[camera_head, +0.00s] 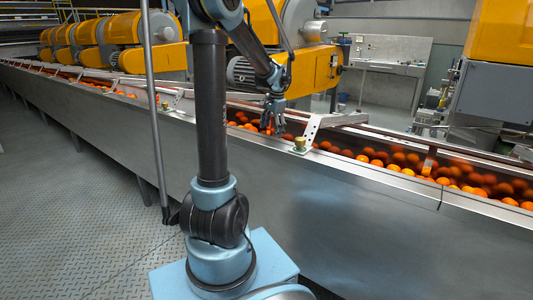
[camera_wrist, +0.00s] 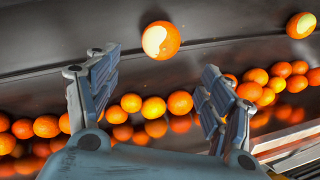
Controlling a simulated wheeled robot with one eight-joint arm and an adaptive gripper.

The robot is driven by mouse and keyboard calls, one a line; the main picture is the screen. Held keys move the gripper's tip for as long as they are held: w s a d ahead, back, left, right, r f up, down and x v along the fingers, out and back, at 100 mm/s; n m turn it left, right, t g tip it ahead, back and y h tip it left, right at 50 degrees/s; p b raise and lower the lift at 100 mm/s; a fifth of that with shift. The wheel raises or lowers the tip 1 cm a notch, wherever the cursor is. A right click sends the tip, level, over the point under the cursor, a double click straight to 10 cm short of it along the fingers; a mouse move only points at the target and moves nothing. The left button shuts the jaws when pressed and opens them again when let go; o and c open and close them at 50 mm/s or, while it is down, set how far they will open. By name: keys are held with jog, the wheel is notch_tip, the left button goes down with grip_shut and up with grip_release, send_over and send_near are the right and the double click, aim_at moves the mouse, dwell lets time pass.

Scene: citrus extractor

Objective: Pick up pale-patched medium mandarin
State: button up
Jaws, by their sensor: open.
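My gripper (camera_wrist: 160,66) is open and empty in the wrist view, its two fingers spread left and right. An orange mandarin with a large pale patch (camera_wrist: 160,40) lies on the dark trough surface, just beyond the fingertips and roughly centred between them. A second pale-patched mandarin (camera_wrist: 300,25) lies at the upper right, away from the fingers. I cannot tell for sure from size which is the medium one. In the head view my gripper (camera_head: 273,108) points down over the trough, and the pale patches cannot be made out there.
Several plain oranges (camera_wrist: 154,107) lie in a row between and below my fingers. The long metal trough (camera_head: 330,200) has a raised near wall. A perforated metal bracket (camera_head: 312,130) stands just right of my gripper. Yellow machines (camera_head: 315,70) stand behind.

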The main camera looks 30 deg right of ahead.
jog(key=f, duration=0.2)
jog(key=w+f, duration=0.1)
jog(key=f, duration=0.1)
jog(key=shift+f, duration=0.4)
jog(key=shift+w+a+f, duration=0.15)
jog(key=shift+w+f, duration=0.05)
jog(key=shift+f, duration=0.75)
jog(key=shift+w+a+f, duration=0.2)
jog(key=shift+w+f, duration=0.05)
jog(key=shift+f, duration=0.7)
jog(key=shift+w+a+f, duration=0.15)
jog(key=shift+w+f, duration=0.05)
jog(key=shift+f, duration=0.75)
jog(key=c, duration=1.2)
